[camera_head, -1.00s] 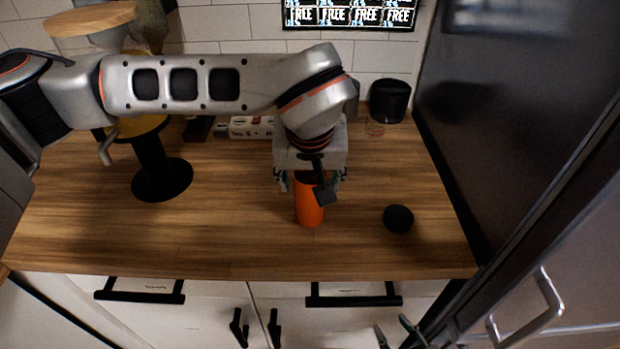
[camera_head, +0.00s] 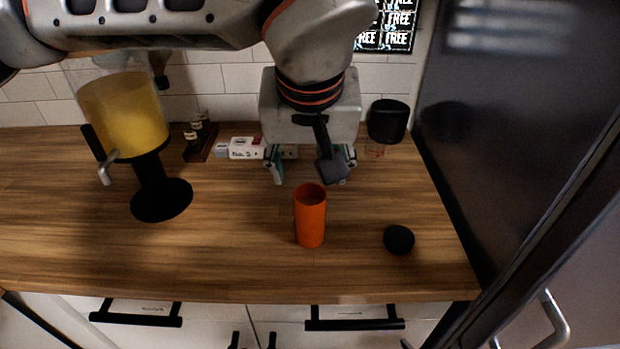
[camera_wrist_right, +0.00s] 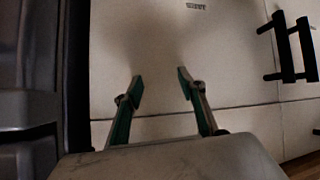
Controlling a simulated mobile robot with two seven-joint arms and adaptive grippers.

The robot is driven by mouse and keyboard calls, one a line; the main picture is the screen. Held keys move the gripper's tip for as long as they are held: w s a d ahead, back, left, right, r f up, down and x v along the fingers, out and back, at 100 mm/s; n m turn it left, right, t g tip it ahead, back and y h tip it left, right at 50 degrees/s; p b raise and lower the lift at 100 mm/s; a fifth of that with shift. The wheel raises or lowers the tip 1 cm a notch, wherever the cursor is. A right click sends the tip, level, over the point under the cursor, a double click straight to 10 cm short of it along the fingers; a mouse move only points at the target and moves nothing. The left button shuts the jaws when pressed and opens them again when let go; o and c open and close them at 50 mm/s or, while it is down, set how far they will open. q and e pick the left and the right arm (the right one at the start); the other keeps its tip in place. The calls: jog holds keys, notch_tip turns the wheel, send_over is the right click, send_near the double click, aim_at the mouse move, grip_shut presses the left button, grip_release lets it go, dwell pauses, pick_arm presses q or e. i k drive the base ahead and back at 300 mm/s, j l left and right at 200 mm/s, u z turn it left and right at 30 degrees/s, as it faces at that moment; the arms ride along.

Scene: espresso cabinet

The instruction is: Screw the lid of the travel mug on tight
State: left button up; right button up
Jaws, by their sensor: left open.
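An orange travel mug (camera_head: 310,228) stands upright and open-topped on the wooden counter in the head view. A round black lid (camera_head: 398,239) lies on the counter to its right, apart from it. My left gripper (camera_head: 311,176) is open and empty, its fingers spread above and behind the mug's rim. My right gripper (camera_wrist_right: 158,84) shows in the right wrist view, open with nothing between its fingers, in front of a pale cabinet front.
A juice dispenser (camera_head: 128,118) on a black stand is at left. A black canister (camera_head: 387,121), small boxes (camera_head: 246,148) and a rack of small bottles (camera_head: 200,137) stand along the back wall. A dark fridge side (camera_head: 500,120) bounds the right. The counter's front is clear.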

aim_at(309, 199)
jog(key=k, duration=1)
